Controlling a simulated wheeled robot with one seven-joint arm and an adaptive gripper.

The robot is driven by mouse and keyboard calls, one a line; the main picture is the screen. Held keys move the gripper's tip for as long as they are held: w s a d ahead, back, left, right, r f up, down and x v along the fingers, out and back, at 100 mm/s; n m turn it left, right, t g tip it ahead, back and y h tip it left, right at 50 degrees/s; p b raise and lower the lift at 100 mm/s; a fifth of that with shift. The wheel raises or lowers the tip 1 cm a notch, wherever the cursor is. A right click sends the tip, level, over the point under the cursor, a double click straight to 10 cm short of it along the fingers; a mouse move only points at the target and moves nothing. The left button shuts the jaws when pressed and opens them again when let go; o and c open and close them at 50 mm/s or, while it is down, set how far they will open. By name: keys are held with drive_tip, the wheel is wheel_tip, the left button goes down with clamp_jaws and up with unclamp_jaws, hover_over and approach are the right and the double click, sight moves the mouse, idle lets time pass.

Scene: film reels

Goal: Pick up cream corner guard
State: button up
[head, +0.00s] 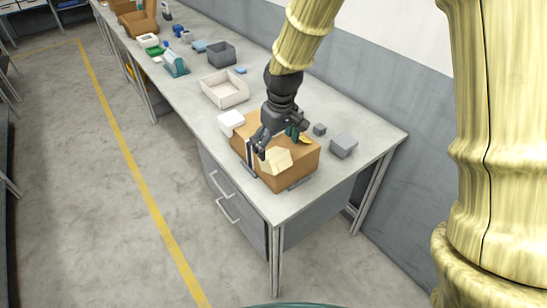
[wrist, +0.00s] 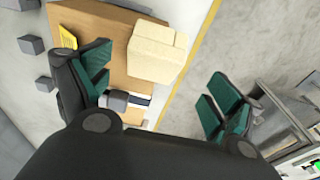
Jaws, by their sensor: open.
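The cream corner guard (head: 276,160) lies on top of a brown cardboard box (head: 296,177), at its front edge. In the wrist view the cream corner guard (wrist: 156,53) shows as a pale block at the box's edge, beyond the fingertips. My gripper (head: 281,139) is over the box, just behind the guard in the head view. In the wrist view my gripper (wrist: 160,95) has its green-padded fingers wide apart, with the guard apart from both pads. Nothing is held between them.
The box stands near the front end of a long grey workbench (head: 362,118). A yellow item (head: 305,139) lies on the box. A white piece (head: 231,121), a pale open tray (head: 225,90) and grey blocks (head: 343,146) are close by. A grey wall runs behind.

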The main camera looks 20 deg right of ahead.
sight(275, 153)
drive_tip(key=shift+f, duration=0.6)
drive_tip(key=shift+w+d+f+p, duration=0.1)
drive_tip(key=shift+w+f+p, duration=0.2)
drive_tip(key=shift+f+p, duration=0.3)
drive_tip(key=shift+w+d+f+p, duration=0.1)
drive_tip(key=shift+w+f+p, duration=0.15)
drive_tip(key=shift+f+p, duration=0.35)
drive_tip(key=shift+w+a+f, duration=0.1)
drive_tip(key=shift+w+f, duration=0.1)
drive_tip(key=shift+f, duration=1.15)
drive_tip(key=c, duration=1.2)
drive_tip(key=shift+r+p, duration=0.15)
drive_tip(key=shift+p, duration=0.2)
